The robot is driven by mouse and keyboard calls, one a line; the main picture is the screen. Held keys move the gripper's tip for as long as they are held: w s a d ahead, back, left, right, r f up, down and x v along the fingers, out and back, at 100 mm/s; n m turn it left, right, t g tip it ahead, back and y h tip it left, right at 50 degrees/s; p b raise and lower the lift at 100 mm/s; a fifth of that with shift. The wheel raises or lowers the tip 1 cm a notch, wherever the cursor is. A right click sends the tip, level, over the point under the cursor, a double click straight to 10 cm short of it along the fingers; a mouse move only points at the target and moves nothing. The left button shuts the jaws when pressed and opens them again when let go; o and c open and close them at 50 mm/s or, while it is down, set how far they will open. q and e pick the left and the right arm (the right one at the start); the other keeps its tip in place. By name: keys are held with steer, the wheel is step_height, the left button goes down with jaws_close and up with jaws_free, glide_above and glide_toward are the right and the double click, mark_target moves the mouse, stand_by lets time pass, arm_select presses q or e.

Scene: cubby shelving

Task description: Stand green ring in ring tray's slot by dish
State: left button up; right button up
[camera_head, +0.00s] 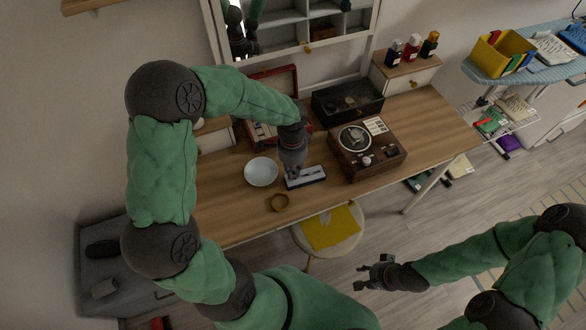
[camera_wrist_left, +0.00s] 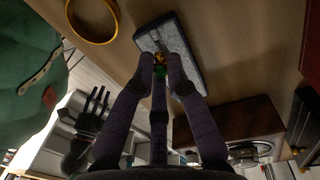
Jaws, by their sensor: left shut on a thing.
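My left gripper (camera_head: 292,174) points down at the tray's dish-side end. In the left wrist view my fingers (camera_wrist_left: 161,62) are shut on a small green ring (camera_wrist_left: 160,71) with a gold part, just over the tray (camera_wrist_left: 188,72). The fingers hide most of the ring; I cannot tell whether it is in the slot. My right gripper (camera_head: 368,274) is open and empty, away from the desk.
A gold bangle (camera_head: 278,203) lies in front of the dish, and also shows in the left wrist view (camera_wrist_left: 93,39). A brown record player (camera_head: 382,158) stands right of the tray. A black box (camera_head: 346,98) and open red box (camera_head: 272,83) stand behind. The desk's right end is clear.

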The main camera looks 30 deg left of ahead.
arm_select(q)
steer(key=shift+f+b, duration=0.7)
steer(key=shift+f, duration=0.4)
stand_by(0.3)
steer(key=o, duration=0.8)
steer(key=shift+r, duration=0.1)
steer(key=r, duration=1.1)
steer(key=shift+w+a+r, duration=0.3)
steer(key=shift+w+r, duration=0.05)
steer(key=shift+r, duration=0.05)
